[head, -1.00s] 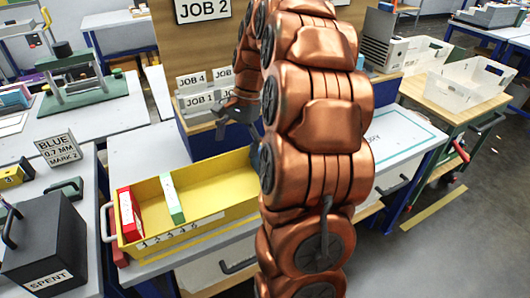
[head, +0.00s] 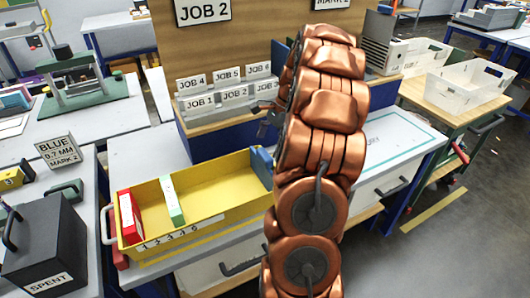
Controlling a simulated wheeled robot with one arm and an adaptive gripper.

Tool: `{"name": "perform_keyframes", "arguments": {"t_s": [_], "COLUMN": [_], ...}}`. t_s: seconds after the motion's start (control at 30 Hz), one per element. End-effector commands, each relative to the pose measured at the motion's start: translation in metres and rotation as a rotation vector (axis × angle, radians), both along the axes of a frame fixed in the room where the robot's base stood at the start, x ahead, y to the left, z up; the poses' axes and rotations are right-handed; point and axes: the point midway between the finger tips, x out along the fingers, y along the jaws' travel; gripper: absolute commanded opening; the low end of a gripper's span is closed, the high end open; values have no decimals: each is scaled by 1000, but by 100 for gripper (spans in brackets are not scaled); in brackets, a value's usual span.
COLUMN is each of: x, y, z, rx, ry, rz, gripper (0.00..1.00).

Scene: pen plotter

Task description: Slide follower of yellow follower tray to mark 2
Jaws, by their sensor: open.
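The yellow follower tray (head: 215,206) lies on the bench at the centre left. A red block (head: 130,216) stands at its left end, and a pale green upright divider (head: 171,200) stands a little right of it. A blue upright plate (head: 262,166) stands at the tray's right end, partly hidden by my arm. I cannot tell for sure which piece is the follower. Numbered marks (head: 168,239) run along the front wall's left part; the digits are small. My gripper (head: 266,117) is open, above and behind the tray's right end, partly hidden by my arm.
A rack of job cards (head: 228,92) stands behind the tray. A sign reading blue, 0.7 mm, mark 2 (head: 59,149) stands at left, above a dark box labelled spent (head: 45,245). White bins (head: 465,85) sit on a cart at right.

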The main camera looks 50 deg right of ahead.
Motion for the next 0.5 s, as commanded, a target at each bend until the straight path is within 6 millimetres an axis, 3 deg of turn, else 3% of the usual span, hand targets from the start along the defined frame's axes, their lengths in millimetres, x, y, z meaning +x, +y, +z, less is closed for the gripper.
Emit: {"name": "perform_keyframes", "arguments": {"t_s": [0.23,0.5], "x": [3,4], "y": [10,13], "z": [-24,-34], "rx": [0,-1], "ry": [1,-1], "rz": [0,1], "gripper": [100,100]}}
